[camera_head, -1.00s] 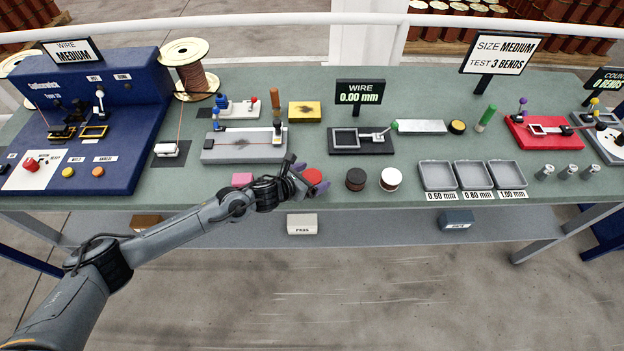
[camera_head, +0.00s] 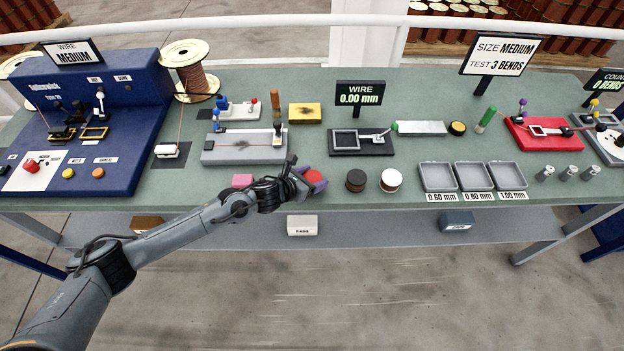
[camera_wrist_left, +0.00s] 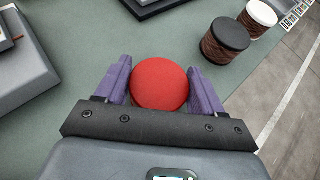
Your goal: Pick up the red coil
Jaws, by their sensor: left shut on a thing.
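The red coil (camera_head: 315,178) is at the front of the green bench, left of the black-topped coil (camera_head: 356,180). In the left wrist view the red coil (camera_wrist_left: 160,84) shows its round red top between the purple fingers. My left gripper (camera_head: 312,181) is shut on the red coil, with one finger on each side of it. The coil's lower part is mostly hidden by the gripper. I cannot tell whether it still touches the bench. My right gripper is not in view.
A white-topped coil (camera_head: 391,180) stands right of the black one. Three grey trays (camera_head: 437,163) stand further right. A grey fixture (camera_head: 243,148) and a black gauge (camera_head: 361,142) stand behind.

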